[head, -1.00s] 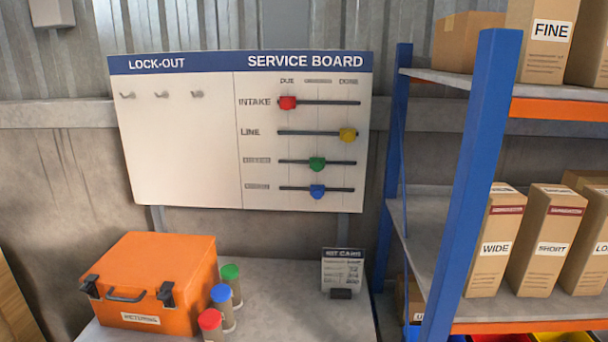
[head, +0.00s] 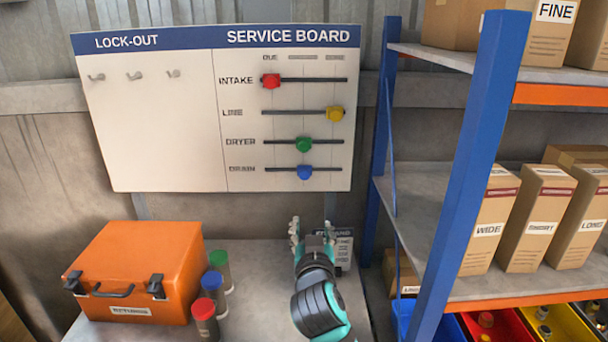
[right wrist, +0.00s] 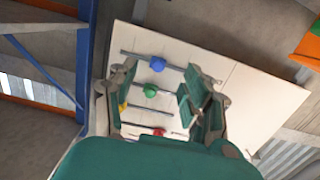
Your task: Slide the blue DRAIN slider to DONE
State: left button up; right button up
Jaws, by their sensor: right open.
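The blue DRAIN slider (head: 305,172) sits near the middle of its dark rail, the lowest one on the white service board (head: 160,135). The DONE column is at the right end of the rails. My right gripper (head: 311,232) is below the board, lower than the blue slider, with its fingers pointing up. It is open and empty. In the right wrist view the blue slider (right wrist: 157,63) shows beyond and between the open fingers (right wrist: 158,92), apart from them. My left gripper is not in view.
The green slider (head: 304,145) is mid-rail just above, the yellow (head: 335,115) near DONE, the red (head: 271,81) at DUE. An orange case (head: 140,268) and several capped jars stand on the counter at left. A blue shelf post (head: 470,170) stands at right. A card stand (head: 345,250) is partly hidden behind my gripper.

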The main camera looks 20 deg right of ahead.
aim_at(305, 176)
jog(key=shift+t, duration=0.6)
jog(key=r+p+x, duration=0.1)
jog(key=x, duration=0.5)
jog(key=r+p+x, duration=0.1)
jog(key=p+x, duration=0.1)
jog(key=x, duration=0.4)
jog(key=r+p+x, duration=0.1)
jog(key=x, duration=0.5)
jog(key=shift+w+a+r+p, duration=0.3)
jog(key=shift+w+r+p, duration=0.05)
jog(key=shift+w+r, duration=0.1)
grip_shut()
jog(key=shift+f, duration=0.1)
